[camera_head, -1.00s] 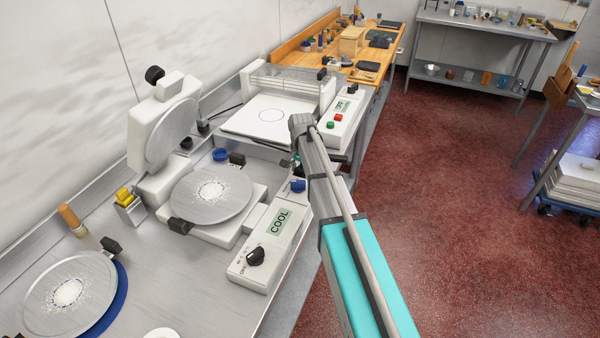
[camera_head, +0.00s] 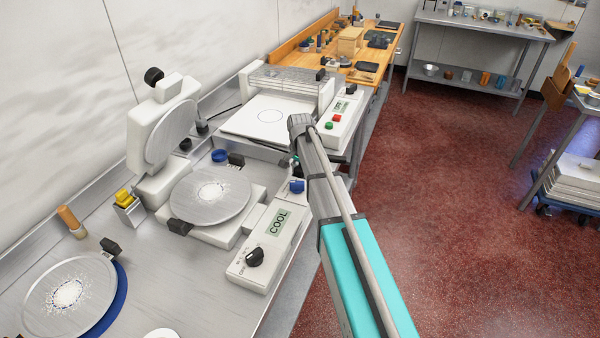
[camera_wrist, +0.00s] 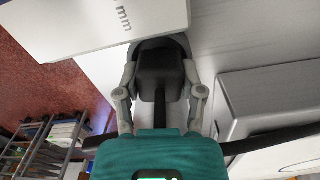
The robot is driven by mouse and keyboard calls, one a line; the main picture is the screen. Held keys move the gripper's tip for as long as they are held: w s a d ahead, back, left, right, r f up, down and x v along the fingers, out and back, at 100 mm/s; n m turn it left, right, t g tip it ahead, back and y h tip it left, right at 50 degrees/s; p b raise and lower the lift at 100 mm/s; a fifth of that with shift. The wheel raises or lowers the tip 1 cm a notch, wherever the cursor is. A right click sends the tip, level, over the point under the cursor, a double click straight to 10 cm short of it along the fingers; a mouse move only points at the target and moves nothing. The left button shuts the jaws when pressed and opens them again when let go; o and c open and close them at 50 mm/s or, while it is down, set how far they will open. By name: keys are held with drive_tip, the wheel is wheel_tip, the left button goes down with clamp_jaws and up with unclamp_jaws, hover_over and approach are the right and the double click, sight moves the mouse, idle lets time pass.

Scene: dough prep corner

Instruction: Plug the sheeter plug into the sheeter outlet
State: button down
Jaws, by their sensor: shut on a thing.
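In the wrist view my gripper (camera_wrist: 160,76) is closed on a black block with a black cord-like strip running back from it, which looks like the sheeter plug (camera_wrist: 160,66). Its far end is in shadow, close to a white housing marked "mm" (camera_wrist: 95,28); I cannot tell whether they touch. In the head view the sheeter (camera_head: 262,122) is the white machine with a flat bed and a panel of red and green buttons. My arm reaches to its near side and hides most of the gripper and plug. I cannot make out the sheeter outlet.
A white press with round plates (camera_head: 210,197) and a "COOL" control box (camera_head: 262,250) stands near my arm. A dark cable (camera_wrist: 270,141) crosses the wrist view at the right. A wooden bench (camera_head: 297,48) lies beyond the sheeter. The red floor (camera_head: 470,170) at right is clear.

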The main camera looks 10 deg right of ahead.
sight(300, 167)
drive_tip(key=shift+r+p, duration=1)
drive_tip(key=shift+r, duration=0.15)
drive_tip(key=shift+r+p, duration=1.5)
drive_tip(key=shift+p, duration=0.05)
drive_tip(key=shift+r, duration=0.1)
wheel_tip(300, 167, up, 7)
drive_tip(key=s+p, duration=0.1)
drive_tip(key=p, duration=0.6)
